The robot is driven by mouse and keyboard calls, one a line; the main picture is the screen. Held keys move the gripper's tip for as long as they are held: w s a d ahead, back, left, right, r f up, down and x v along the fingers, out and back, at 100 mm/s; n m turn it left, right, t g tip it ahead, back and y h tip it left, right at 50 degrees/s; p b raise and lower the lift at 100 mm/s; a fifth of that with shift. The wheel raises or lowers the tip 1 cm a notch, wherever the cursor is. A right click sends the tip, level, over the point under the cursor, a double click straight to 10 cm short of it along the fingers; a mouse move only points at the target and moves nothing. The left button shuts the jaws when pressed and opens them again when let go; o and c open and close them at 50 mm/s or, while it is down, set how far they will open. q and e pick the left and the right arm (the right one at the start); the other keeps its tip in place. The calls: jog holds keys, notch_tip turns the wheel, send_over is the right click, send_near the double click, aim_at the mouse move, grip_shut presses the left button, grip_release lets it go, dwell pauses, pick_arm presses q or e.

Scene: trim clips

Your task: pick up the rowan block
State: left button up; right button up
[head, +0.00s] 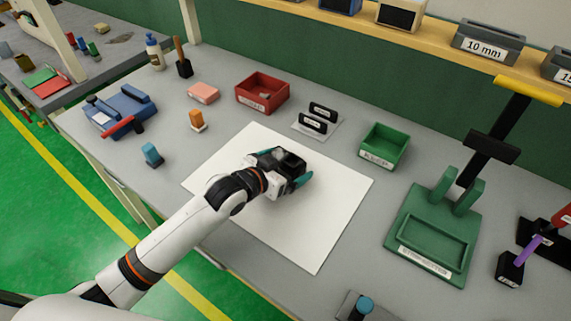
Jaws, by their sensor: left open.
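No block in view carries a name that I can read as rowan, so I cannot tell which one it is. An orange block (196,118) stands on a pale base left of the white sheet. A blue block (151,152) stands nearer the bench's front left edge. A flat salmon block (203,92) lies farther back. My left gripper (284,170) is open over the white sheet (318,250), right of these blocks and apart from them. Its own body hides the space below it. My right gripper is not in view.
A red bin (262,92) and a green bin (384,148) stand behind the sheet, with dark clips on a plate (318,122) between them. A green press (433,235) stands at right. A blue fixture (120,108) with a red bar is at left. The sheet looks bare around my gripper.

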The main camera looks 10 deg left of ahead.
pick_arm(q)
jog(key=c, duration=1)
